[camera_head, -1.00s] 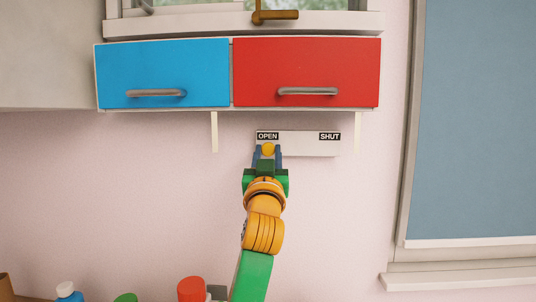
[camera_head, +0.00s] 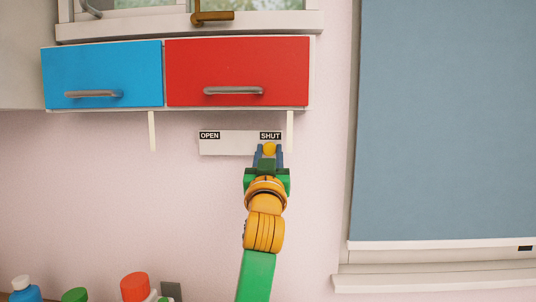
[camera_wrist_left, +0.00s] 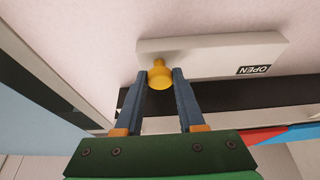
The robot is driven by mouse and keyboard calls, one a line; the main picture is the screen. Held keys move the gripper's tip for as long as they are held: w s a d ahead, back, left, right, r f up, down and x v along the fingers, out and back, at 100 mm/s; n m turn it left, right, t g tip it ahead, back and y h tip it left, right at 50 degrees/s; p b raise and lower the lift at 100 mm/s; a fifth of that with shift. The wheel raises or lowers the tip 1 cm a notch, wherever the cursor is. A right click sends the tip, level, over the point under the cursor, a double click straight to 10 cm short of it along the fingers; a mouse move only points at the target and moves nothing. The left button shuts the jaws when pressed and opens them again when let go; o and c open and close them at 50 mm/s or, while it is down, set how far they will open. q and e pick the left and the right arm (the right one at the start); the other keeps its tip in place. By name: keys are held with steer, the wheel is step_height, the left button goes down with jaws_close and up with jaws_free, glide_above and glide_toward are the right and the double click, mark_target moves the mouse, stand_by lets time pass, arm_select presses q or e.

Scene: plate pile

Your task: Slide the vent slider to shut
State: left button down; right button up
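The vent slider is a white plate (camera_head: 228,146) on the pink wall, labelled OPEN (camera_head: 209,135) at its left end and SHUT (camera_head: 270,135) at its right end. Its round yellow knob (camera_head: 269,149) sits just under the SHUT label. My left gripper (camera_head: 269,153) reaches up from below with its two blue fingers on either side of the knob. In the left wrist view the knob (camera_wrist_left: 160,76) sits between the fingertips (camera_wrist_left: 160,80), which appear to touch both its sides. The SHUT label does not show there. My right gripper is in no view.
A blue drawer (camera_head: 102,75) and a red drawer (camera_head: 237,72) hang above the plate. A blue-grey window panel (camera_head: 440,120) with a sill is at right. Several bottles, one with a red cap (camera_head: 135,286), stand at bottom left. The wall around the plate is clear.

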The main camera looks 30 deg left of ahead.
arm_select(q)
steer(key=c, duration=0.6)
jaws_free()
steer(key=shift+d, duration=0.1)
steer(key=shift+c, duration=0.2)
steer(key=shift+o, duration=0.7)
steer(key=shift+w+d, duration=0.15)
steer(key=shift+d, duration=0.1)
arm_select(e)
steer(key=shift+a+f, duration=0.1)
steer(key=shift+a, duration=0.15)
arm_select(q)
steer(key=b+v, duration=0.4)
steer(key=v, duration=0.3)
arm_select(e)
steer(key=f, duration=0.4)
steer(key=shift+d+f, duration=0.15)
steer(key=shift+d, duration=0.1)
arm_select(q)
steer(key=shift+a, duration=0.1)
steer(key=shift+f, duration=0.1)
